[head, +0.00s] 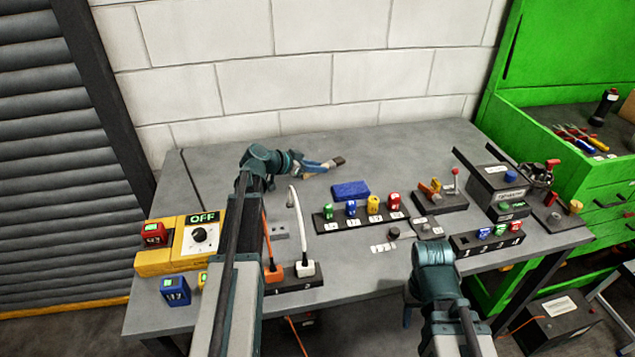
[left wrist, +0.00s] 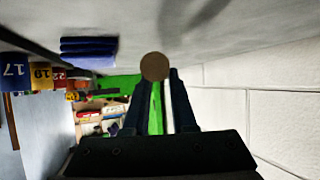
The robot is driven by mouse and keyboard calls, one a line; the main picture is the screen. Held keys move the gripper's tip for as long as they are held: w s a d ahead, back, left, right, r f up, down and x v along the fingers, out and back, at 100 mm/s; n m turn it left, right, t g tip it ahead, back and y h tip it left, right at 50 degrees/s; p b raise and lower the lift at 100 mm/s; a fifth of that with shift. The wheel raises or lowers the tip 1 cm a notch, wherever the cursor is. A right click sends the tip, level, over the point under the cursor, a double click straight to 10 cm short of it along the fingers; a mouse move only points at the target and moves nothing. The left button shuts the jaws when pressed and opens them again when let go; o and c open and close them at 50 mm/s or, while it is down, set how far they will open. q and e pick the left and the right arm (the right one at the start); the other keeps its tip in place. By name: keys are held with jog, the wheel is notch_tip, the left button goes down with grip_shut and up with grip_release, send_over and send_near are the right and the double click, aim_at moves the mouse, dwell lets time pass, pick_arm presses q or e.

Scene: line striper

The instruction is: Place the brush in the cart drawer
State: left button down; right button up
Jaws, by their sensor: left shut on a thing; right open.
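The brush (head: 338,160) has a dark bristle end and is held above the back of the grey table. My left gripper (head: 312,168) is shut on it. In the left wrist view, a round brown end of the brush (left wrist: 154,66) shows between the fingertips; the rest is hidden. The cart drawer (head: 570,110) is the open top drawer of the green cart at the far right, well away from the brush. It holds several screwdrivers and a dark cylindrical thing (head: 604,106). My right arm is at the front right of the table; I cannot make out its gripper.
Between the brush and the cart stand a blue block (head: 350,190), a rack of coloured numbered padlocks (head: 365,212), a block with a red-topped lever (head: 441,195) and a dark box (head: 495,185). A yellow switch box (head: 190,240) is at the left. The table's back strip is mostly clear.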

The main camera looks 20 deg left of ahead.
aim_at(317, 183)
pick_arm(q)
jog(key=shift+f+b, duration=1.8)
jog(key=shift+b, duration=0.05)
jog(key=shift+f, duration=0.1)
jog(key=shift+f, duration=0.15)
jog(key=c, duration=0.7)
grip_release()
jog(key=shift+r, duration=0.2)
jog(key=shift+s+a+r, duration=0.1)
jog(key=shift+s+r, duration=0.05)
jog(key=shift+r, duration=0.1)
jog(key=p+v, duration=0.5)
jog(key=v, duration=0.5)
jog(key=shift+s+a, duration=0.15)
jog(key=shift+s, duration=0.05)
jog(key=shift+s+a+r+p, duration=0.2)
jog(key=shift+s+a+p, duration=0.1)
jog(key=shift+s+p, duration=0.1)
